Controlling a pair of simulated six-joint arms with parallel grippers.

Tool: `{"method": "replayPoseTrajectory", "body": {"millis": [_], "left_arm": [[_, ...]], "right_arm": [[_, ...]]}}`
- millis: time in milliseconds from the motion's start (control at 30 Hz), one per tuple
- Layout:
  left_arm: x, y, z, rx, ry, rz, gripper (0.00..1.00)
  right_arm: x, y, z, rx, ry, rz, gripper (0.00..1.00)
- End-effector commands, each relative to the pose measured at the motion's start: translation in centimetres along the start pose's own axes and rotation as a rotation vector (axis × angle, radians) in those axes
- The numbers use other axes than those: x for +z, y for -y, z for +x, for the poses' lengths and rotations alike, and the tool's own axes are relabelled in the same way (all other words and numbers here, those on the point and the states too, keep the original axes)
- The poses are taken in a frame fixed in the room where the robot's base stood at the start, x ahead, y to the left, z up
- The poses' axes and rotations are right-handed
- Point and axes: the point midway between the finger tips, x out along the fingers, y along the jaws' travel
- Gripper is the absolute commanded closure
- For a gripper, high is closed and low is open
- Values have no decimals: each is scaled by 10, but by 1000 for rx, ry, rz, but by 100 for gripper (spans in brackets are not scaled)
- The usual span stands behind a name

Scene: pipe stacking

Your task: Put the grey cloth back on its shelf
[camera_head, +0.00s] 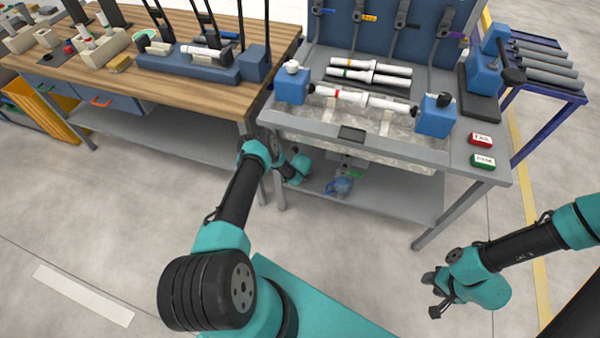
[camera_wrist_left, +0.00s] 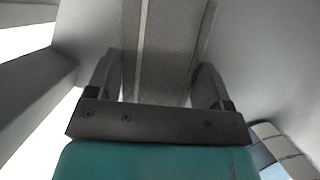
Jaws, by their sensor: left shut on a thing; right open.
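The grey cloth (camera_wrist_left: 165,55) is a textured grey piece with a pale stripe, seen close up in the left wrist view. My left gripper (camera_wrist_left: 160,85) is shut on it, with a finger at each side. In the head view my left wrist reaches in under the front left of the grey bench, by the lower shelf (camera_head: 395,200); the cloth cannot be made out there. My right gripper (camera_head: 432,295) is open and empty, above the floor at the lower right, well away from the bench.
On the lower shelf a blue item (camera_head: 340,186) lies just right of my left wrist. The bench top (camera_head: 335,132) overhangs it, and a leg (camera_head: 278,190) stands at its left. White pipes (camera_head: 365,100) rest between blue blocks above. Floor between my arms is clear.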

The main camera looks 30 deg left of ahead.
Motion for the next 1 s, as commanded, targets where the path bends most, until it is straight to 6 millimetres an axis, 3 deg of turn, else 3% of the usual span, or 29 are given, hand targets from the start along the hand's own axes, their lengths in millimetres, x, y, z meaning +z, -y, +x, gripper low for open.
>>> {"method": "replayPoseTrajectory", "body": {"millis": [167,200,467,767,1000], "left_arm": [[-2,0,2,0,-1,0,48],[-2,0,3,0,-1,0,25],[-1,0,2,0,0,0,1],[0,0,1,0,0,0,1],[1,0,-12,0,-1,1,1]], "right_arm": [[0,0,0,0,0,0,58],[0,0,0,0,0,0,58],[0,0,0,0,0,0,58],[0,0,0,0,0,0,58],[0,0,0,0,0,0,58]]}}
